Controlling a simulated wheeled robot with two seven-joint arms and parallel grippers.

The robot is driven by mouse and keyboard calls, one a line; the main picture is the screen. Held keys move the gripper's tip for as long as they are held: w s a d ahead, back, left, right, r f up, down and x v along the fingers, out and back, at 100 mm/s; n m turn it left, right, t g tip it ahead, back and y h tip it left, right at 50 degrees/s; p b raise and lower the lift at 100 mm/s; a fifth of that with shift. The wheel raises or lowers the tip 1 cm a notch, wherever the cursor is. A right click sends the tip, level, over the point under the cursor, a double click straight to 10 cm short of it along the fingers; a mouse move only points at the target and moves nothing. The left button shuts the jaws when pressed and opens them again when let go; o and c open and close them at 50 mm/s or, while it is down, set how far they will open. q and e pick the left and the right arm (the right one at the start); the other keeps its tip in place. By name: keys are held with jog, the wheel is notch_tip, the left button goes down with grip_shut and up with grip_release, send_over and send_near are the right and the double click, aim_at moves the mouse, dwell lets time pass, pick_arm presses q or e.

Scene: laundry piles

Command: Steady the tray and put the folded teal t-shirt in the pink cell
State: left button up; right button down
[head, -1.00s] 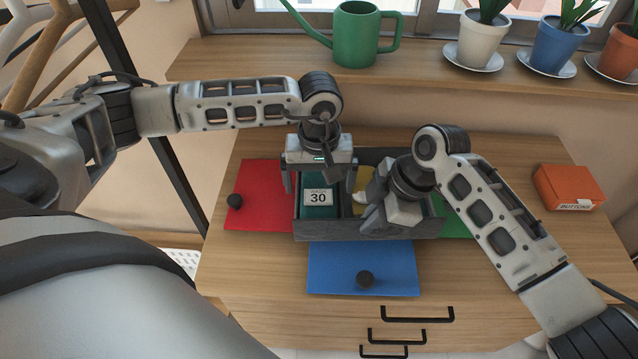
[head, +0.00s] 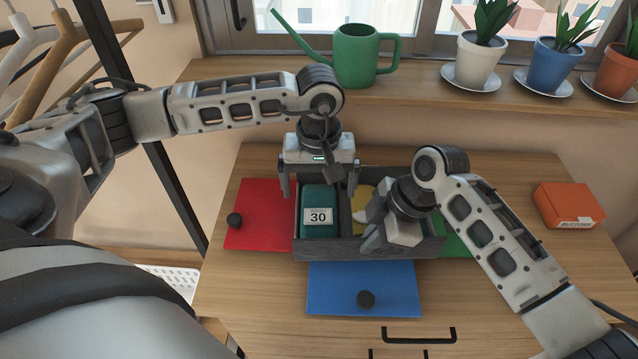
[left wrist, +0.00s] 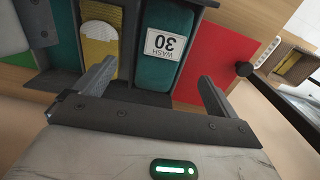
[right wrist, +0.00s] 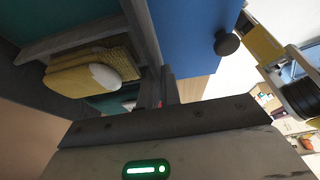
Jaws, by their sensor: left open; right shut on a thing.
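The grey divided tray (head: 330,249) stands on the wooden top. The folded teal t-shirt (head: 319,196), with a white "WASH 30" label, lies flat in its left cell; it also shows in the left wrist view (left wrist: 172,65). The cell's floor colour is hidden under it. My left gripper (head: 319,190) is open and empty above the shirt, one finger to each side. My right gripper (head: 366,232) is shut on the tray's front wall, which shows between its fingers in the right wrist view (right wrist: 145,35). No pink cell shows clearly.
A folded yellow item (right wrist: 95,68) lies in the middle cell. Red (head: 258,205), blue (head: 363,280) and green (head: 458,235) panels surround the tray. An orange box (head: 568,205) is at the right. A green watering can (head: 356,55) and potted plants stand on the sill.

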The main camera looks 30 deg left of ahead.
jog(key=c, duration=1.5)
grip_release()
jog(key=shift+r, duration=0.1)
jog(key=v, duration=1.2)
jog(key=shift+a, duration=0.1)
